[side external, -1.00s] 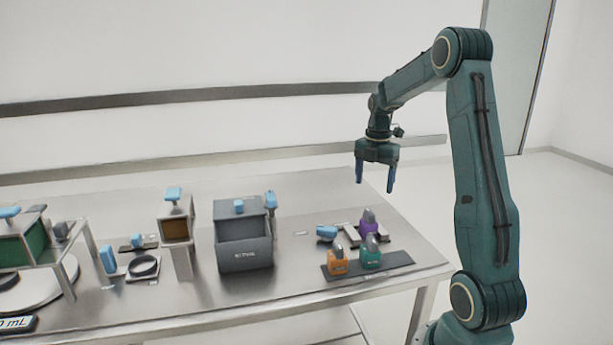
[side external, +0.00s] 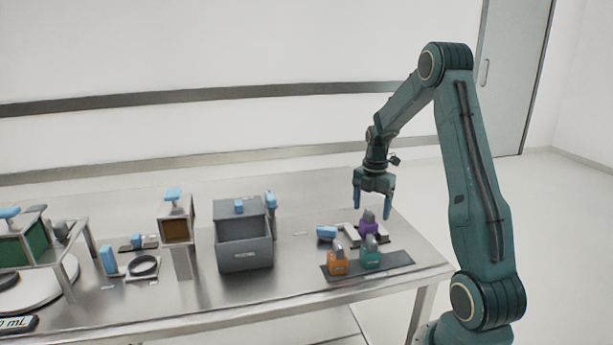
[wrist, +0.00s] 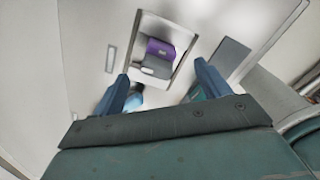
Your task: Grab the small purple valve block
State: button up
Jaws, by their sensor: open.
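In the wrist view the purple block (wrist: 158,54) lies ahead of the space between my fingers, on a light tray or plate (wrist: 182,36). My gripper (side external: 373,212) is open, points down and is empty. Its fingertips are close above the purple block in the side view; the exact gap cannot be told. In the wrist view, my gripper's two blue fingers (wrist: 163,84) are spread wide on either side.
A blue-handled item (side external: 327,232) lies to the left. A grey bin (side external: 245,258) stands further left.

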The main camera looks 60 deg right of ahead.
aim_at(368, 228)
jog(key=shift+w+f, duration=0.15)
jog(key=shift+f, duration=2.25)
jog(key=c, duration=1.1)
